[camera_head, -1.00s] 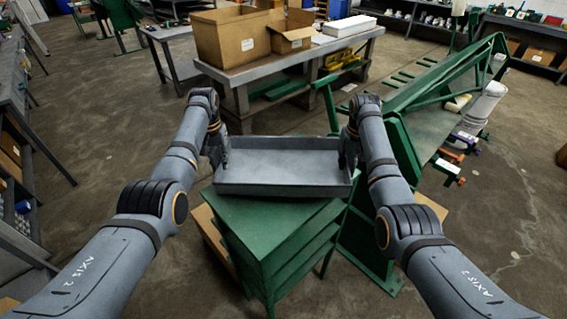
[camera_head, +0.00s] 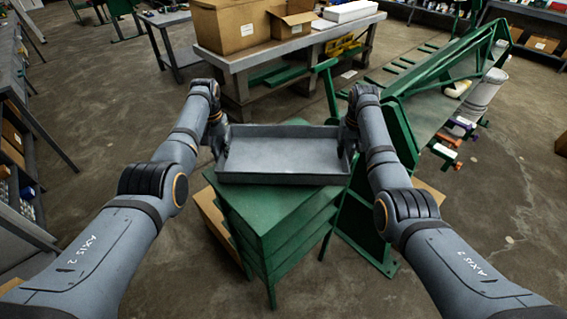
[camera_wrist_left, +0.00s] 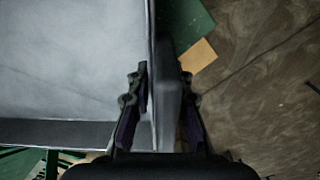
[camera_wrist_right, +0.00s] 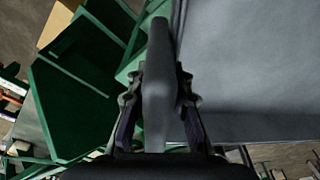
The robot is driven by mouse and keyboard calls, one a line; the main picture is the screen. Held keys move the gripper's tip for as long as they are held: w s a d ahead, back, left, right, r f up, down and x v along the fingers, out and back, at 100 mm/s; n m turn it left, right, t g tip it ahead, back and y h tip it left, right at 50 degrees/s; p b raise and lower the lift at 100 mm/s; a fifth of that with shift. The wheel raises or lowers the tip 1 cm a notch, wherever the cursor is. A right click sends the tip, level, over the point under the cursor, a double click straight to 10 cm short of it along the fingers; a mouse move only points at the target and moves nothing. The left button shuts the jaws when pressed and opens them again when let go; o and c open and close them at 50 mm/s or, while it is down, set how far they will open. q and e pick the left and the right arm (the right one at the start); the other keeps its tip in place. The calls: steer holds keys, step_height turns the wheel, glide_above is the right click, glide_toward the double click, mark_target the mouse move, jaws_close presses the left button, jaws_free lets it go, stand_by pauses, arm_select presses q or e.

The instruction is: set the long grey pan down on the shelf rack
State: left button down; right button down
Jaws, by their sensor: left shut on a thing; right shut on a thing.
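The long grey pan (camera_head: 285,160) is a shallow open tray, upright and empty, in the middle of the head view. It is over the far part of the green shelf rack (camera_head: 265,205); I cannot tell whether it touches the top. My left gripper (camera_head: 222,148) is shut on the pan's left end wall, which shows between its fingers in the left wrist view (camera_wrist_left: 165,85). My right gripper (camera_head: 346,146) is shut on the right end wall, also seen in the right wrist view (camera_wrist_right: 162,85).
A green machine frame (camera_head: 405,130) stands close on the right of the rack. A grey workbench (camera_head: 300,45) with cardboard boxes (camera_head: 235,25) is behind. Cardboard (camera_head: 215,225) shows low beside the rack's left side. Open floor (camera_head: 120,110) lies to the left.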

arm_select(q)
steer(key=shift+a+f, duration=0.15)
steer(key=shift+a, duration=0.45)
arm_select(e)
steer(key=shift+d+f, duration=0.25)
steer(key=shift+d, duration=0.35)
arm_select(q)
steer(key=shift+w+f, duration=0.25)
steer(key=shift+f, duration=0.35)
arm_select(e)
steer(key=shift+w+f, duration=0.15)
steer(key=shift+f, duration=0.45)
arm_select(q)
steer(key=c, duration=1.3)
jaws_free()
arm_select(e)
steer(key=c, duration=1.2)
jaws_free()
steer(key=shift+w, duration=0.1)
arm_select(q)
steer(key=shift+o, duration=0.5)
steer(key=shift+s+d+r, duration=0.1)
steer(key=shift+s+d, duration=0.1)
arm_select(e)
steer(key=shift+s+a+r, duration=0.15)
steer(key=shift+s+a, duration=0.05)
